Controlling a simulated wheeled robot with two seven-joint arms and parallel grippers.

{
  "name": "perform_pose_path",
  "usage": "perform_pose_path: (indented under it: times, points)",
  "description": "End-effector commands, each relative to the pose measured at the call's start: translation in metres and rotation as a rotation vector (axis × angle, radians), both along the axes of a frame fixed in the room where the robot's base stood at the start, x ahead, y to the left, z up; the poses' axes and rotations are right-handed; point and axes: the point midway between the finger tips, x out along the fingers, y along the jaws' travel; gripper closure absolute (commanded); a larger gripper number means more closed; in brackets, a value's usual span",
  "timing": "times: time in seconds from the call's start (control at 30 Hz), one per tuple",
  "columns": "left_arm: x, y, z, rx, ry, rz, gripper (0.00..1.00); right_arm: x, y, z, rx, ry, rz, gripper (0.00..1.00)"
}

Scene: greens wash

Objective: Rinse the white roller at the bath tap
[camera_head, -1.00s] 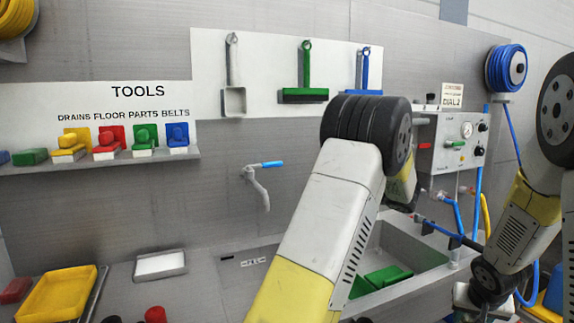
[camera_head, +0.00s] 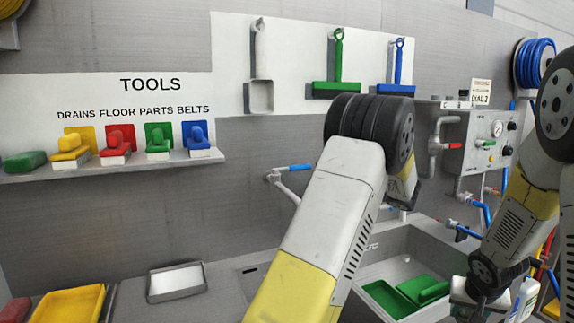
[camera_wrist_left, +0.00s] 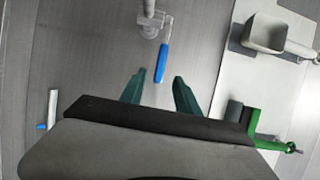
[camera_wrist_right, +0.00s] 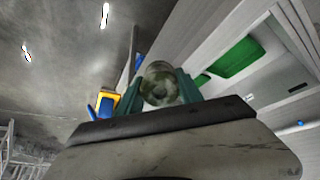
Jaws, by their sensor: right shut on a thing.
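The tap with a blue lever (camera_head: 290,168) sticks out of the grey wall, left of my left arm; the arm hides part of its spout. The lever also shows in the left wrist view (camera_wrist_left: 161,62), ahead of and between the fingertips of my open, empty left gripper (camera_wrist_left: 160,88). The head view hides that gripper behind its arm. My right gripper (camera_wrist_right: 160,88) is shut on a round, stained whitish end, apparently the white roller (camera_wrist_right: 159,84).
A control panel (camera_head: 487,142) with pipes and a blue hose reel (camera_head: 537,62) stand at the right. A shelf (camera_head: 110,166) of coloured brushes and a grey tray (camera_head: 176,281) are at the left.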

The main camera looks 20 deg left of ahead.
Motion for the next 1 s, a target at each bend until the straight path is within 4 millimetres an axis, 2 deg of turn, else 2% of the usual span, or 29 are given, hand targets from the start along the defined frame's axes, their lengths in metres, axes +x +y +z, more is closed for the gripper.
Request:
perform_pose_path:
  times: [0.17,0.5,0.7,1.0]
  points:
    - [0.003,0.011,0.0,0.0,0.0,0.002,0.62,0.0,-0.001,0.0,0.0,0.0,-0.001,1.0]
    - [0.024,0.072,0.0,0.0,-0.001,0.004,0.62,0.0,0.0,0.0,0.0,0.0,-0.001,1.0]
    - [0.035,0.101,0.0,0.0,0.0,0.002,0.62,0.0,0.0,0.0,0.0,0.0,-0.001,1.0]
    - [0.04,0.113,0.0,0.0,0.0,-0.001,0.62,0.0,0.0,0.0,0.0,0.0,-0.001,1.0]
